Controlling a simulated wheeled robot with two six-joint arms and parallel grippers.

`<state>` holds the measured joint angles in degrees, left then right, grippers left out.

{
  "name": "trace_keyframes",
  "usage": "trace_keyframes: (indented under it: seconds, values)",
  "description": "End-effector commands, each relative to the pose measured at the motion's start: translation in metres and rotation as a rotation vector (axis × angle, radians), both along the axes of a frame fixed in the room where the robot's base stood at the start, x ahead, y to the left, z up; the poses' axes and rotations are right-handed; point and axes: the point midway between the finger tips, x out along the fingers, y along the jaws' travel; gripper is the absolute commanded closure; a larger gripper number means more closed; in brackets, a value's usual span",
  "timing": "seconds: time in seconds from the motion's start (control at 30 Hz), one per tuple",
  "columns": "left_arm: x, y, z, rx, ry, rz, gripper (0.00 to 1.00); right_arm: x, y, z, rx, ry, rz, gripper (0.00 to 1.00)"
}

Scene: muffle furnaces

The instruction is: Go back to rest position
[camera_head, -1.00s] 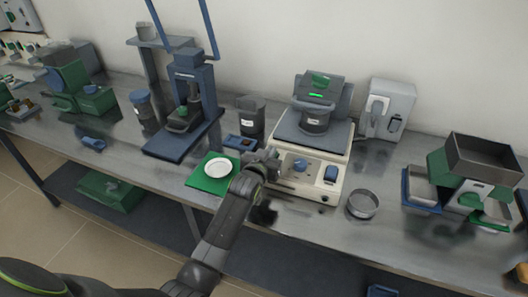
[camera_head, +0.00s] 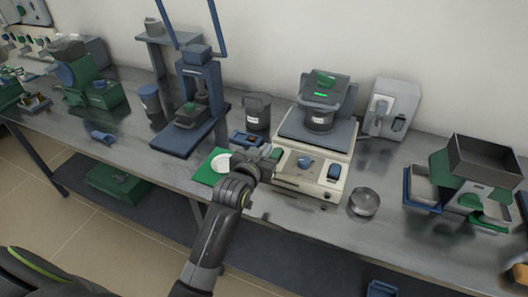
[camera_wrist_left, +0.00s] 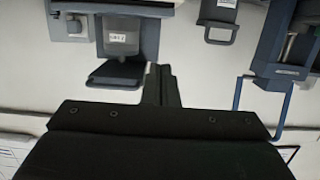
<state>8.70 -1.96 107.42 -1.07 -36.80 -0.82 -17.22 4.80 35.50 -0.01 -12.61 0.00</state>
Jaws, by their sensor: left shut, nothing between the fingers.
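My left gripper (camera_head: 272,158) is shut and empty in the head view, in front of the cream-coloured machine (camera_head: 312,165). Its arm comes up from below and covers part of the green mat (camera_head: 205,175) and the white dish (camera_head: 222,162) on it. In the left wrist view the two dark fingers (camera_wrist_left: 161,85) are together, with nothing between them. My right gripper is not in view.
A blue press (camera_head: 195,105) stands left of the arm. A dark container (camera_head: 257,112) stands behind the gripper. A round metal dish (camera_head: 363,202) and a grey hopper machine (camera_head: 480,160) are to the right. The grey bench (camera_head: 395,215) has bare room near its front edge.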

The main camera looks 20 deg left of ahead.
Motion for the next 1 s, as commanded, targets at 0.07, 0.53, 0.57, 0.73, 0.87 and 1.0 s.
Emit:
trace_keyframes:
  seconds: [0.07, 0.53, 0.57, 0.73, 0.87, 1.0]
  values:
    - [-0.004, 0.0, 0.001, -0.001, 0.0, 0.0, 1.0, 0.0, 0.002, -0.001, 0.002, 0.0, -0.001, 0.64]
    - [-0.006, 0.0, 0.003, 0.0, 0.0, 0.0, 1.0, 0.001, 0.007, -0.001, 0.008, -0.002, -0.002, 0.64]
    - [-0.006, 0.0, 0.003, 0.0, 0.0, 0.0, 1.0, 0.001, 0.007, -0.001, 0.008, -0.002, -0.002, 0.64]
    - [-0.015, 0.006, -0.007, 0.005, 0.033, 0.007, 1.0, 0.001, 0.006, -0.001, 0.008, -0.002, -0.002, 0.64]
    - [-0.055, 0.025, -0.04, 0.022, 0.167, 0.033, 1.0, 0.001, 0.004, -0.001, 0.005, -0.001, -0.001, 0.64]
    - [-0.132, 0.053, -0.087, 0.049, 0.403, 0.075, 1.0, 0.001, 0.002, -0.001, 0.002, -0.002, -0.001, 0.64]
